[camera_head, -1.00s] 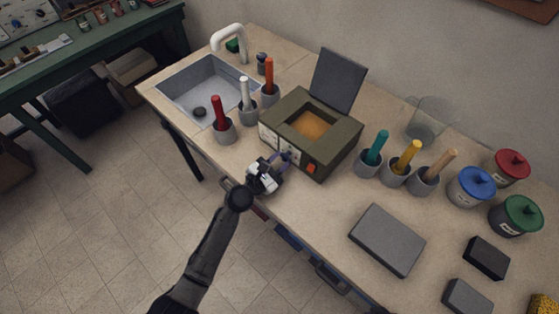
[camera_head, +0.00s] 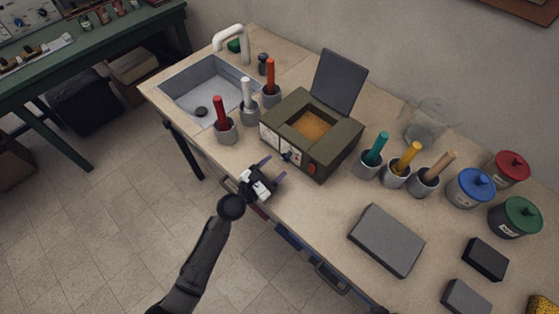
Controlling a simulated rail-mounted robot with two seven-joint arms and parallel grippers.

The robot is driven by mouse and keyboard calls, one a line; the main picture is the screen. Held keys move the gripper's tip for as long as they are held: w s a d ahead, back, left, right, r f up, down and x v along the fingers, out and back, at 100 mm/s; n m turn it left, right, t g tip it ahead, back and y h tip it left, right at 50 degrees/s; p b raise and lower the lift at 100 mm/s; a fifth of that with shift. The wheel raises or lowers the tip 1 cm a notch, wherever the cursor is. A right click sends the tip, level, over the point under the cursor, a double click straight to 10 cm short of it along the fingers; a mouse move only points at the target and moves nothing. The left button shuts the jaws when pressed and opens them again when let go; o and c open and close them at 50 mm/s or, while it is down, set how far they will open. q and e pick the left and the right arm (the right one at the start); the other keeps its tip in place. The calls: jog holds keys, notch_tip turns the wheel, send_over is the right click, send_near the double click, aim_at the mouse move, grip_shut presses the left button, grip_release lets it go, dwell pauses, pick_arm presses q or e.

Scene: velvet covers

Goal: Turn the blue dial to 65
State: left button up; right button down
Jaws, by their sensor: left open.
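An olive-green box (camera_head: 340,139) with a raised grey lid stands on the workbench. Its front has pale dial plates, and a small dark knob (camera_head: 287,156) sticks out between them. The knob looks dark, perhaps blue; its setting and the scale numbers are too small to read. My left gripper (camera_head: 274,169) is open and empty in front of the box, near the bench's front edge. Its two fingers point toward the box front, apart from the knob. My right gripper is not in view.
An orange-red button (camera_head: 311,168) is on the box front, right of the knob. A red-handled tool in a grey cup (camera_head: 225,135) stands left of the box. A teal-handled tool in a cup (camera_head: 369,166) stands to the right. A grey slab (camera_head: 386,240) lies further right.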

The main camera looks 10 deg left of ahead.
pick_arm(q)
jog(key=v, duration=1)
jog(key=shift+s+a, duration=0.2)
jog(key=shift+s, duration=0.05)
